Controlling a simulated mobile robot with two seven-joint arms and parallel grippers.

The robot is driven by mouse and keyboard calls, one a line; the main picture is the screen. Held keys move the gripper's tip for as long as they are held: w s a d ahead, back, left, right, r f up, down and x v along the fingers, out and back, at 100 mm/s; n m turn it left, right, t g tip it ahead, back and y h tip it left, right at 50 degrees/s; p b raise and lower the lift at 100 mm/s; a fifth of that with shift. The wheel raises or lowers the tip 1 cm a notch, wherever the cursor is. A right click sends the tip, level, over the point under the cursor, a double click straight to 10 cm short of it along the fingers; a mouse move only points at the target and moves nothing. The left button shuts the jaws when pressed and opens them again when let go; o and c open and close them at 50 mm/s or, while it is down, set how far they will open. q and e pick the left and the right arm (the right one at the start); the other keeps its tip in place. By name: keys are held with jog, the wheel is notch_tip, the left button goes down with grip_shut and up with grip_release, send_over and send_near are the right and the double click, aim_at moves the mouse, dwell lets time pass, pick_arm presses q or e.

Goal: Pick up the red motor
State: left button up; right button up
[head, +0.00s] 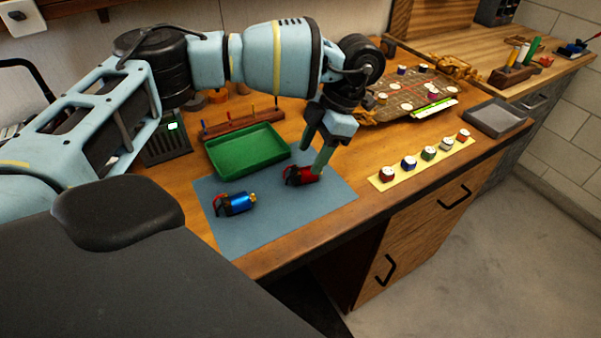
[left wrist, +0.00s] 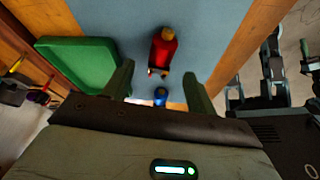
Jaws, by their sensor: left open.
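The red motor (head: 300,176) lies on the blue-grey mat (head: 270,228) on the workbench. In the left wrist view the red motor (left wrist: 163,50) lies ahead of the two open fingers (left wrist: 158,88), and no contact can be made out. The blue motor (head: 238,204) lies on the same mat, left of the red one; it also shows between the fingers in the left wrist view (left wrist: 160,96). My right gripper is not in view.
A green tray (head: 247,172) stands just behind the mat. A yellow strip (head: 405,178) with several small coloured cylinders lies to the right. The car chassis (head: 400,97) and a grey tray (head: 497,118) are farther back. The mat's front part is clear.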

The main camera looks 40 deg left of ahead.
aim_at(302, 170)
pick_arm(q)
jog(key=shift+p+x, duration=0.3)
jog(key=shift+x, duration=2.3)
jog(key=c, duration=1.2)
jog(key=shift+r, duration=0.1)
jog(key=shift+r, duration=0.35)
jog(key=r, duration=0.2)
jog(key=shift+s+d+r, duration=0.15)
jog(key=shift+s+r, duration=0.1)
jog(key=shift+r, duration=0.15)
jog(key=s+d, duration=0.3)
jog(key=s, duration=0.1)
jog(key=s+d+r, duration=0.1)
jog(key=s+d, duration=0.2)
jog(key=s, duration=0.1)
jog(key=s+d, duration=0.3)
jog(key=s, duration=0.1)
jog(key=shift+s+r, duration=0.2)
jog(key=shift+s, duration=0.1)
